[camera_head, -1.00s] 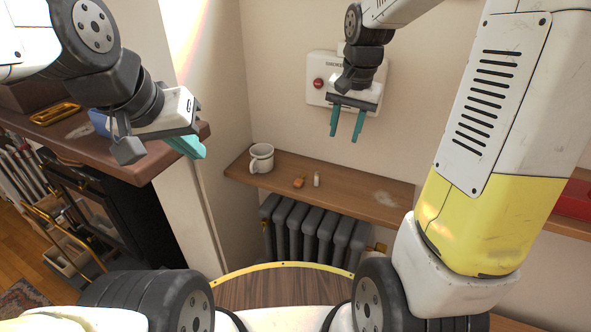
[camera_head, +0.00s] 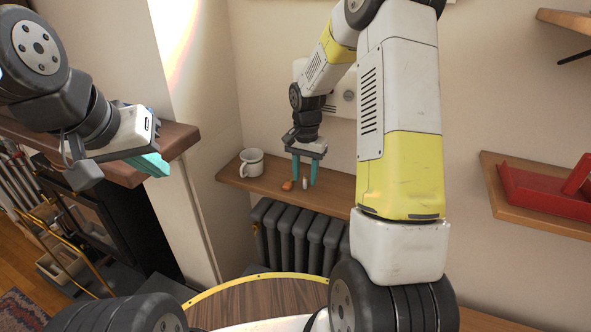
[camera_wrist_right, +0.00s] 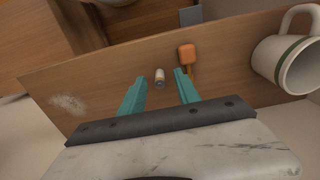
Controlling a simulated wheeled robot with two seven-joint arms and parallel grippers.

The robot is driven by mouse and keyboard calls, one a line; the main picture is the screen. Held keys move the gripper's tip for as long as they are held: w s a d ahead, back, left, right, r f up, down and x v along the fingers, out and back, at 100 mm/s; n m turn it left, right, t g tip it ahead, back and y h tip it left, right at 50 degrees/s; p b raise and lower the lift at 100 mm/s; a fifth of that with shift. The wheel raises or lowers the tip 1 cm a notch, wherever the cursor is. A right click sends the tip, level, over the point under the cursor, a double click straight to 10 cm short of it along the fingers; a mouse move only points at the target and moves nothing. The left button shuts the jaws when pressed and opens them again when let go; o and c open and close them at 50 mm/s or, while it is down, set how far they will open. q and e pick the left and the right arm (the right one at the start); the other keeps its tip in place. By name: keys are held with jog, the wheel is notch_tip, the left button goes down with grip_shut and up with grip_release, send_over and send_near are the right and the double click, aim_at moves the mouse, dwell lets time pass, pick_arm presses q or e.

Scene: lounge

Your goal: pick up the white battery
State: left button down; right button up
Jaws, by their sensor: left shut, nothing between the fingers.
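The white battery (camera_head: 305,184) is a small pale cylinder standing on the wooden wall shelf (camera_head: 335,190). In the right wrist view the battery (camera_wrist_right: 159,77) appears between and slightly beyond the fingertips. My right gripper (camera_head: 304,181) is open, with its teal fingers pointing down just above the shelf, one on each side of the battery. Its open fingers also show in the right wrist view (camera_wrist_right: 160,89). I cannot tell whether they touch the battery. My left gripper (camera_head: 150,164) is shut and empty, at the left near the dark mantel edge.
An orange-handled item (camera_head: 287,185) lies close beside the battery. A white mug (camera_head: 251,163) stands further left on the shelf. A radiator (camera_head: 300,234) is below the shelf. A red object (camera_head: 540,200) rests on another shelf at the right.

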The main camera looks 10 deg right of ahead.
jog(key=shift+f, duration=0.5)
jog(key=shift+c, duration=0.2)
grip_shut()
jog(key=shift+r, duration=0.1)
